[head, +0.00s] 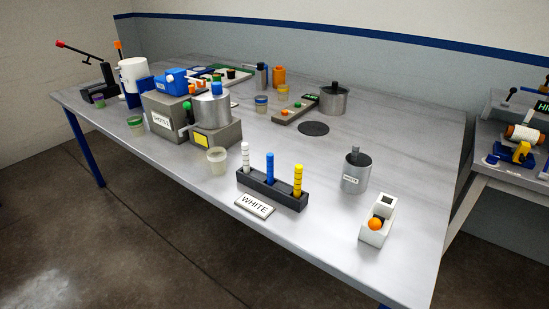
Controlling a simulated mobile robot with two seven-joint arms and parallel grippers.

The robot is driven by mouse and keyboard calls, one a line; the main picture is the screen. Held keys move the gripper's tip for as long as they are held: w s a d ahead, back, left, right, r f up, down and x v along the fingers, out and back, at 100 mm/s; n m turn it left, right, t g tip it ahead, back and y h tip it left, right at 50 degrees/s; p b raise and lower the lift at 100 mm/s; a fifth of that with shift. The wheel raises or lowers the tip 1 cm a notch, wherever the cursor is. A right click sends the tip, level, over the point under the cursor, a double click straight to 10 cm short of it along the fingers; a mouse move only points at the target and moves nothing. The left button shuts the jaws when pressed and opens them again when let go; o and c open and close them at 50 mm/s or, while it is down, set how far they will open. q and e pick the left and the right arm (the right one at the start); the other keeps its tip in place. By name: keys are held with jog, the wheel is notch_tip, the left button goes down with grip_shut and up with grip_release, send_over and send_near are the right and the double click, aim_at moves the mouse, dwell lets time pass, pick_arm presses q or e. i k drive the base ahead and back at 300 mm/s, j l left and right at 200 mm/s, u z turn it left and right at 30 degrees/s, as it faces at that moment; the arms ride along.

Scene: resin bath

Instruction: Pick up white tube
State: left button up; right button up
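The white tube (245,158) stands upright at the left end of a dark rack (285,197) near the table's front edge. A blue tube (269,168) stands in the middle of the rack and a yellow tube (297,180) at its right end. A sign reading WHITE (254,206) lies in front of the rack. Neither of my grippers shows in the head view, and nothing is touching the white tube.
A cup (217,160) stands left of the rack on the grey table (330,235). A metal canister (356,172) and a white box with an orange ball (377,222) are to the right. Grey machines (165,118) stand at the left. A second bench (515,165) is at far right.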

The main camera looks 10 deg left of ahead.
aim_at(245, 146)
jog(key=i+j+z, duration=0.1)
jog(key=j+z, duration=0.25)
jog(key=i+j+z, duration=0.1)
jog(key=j+z, duration=0.25)
jog(key=j, duration=0.1)
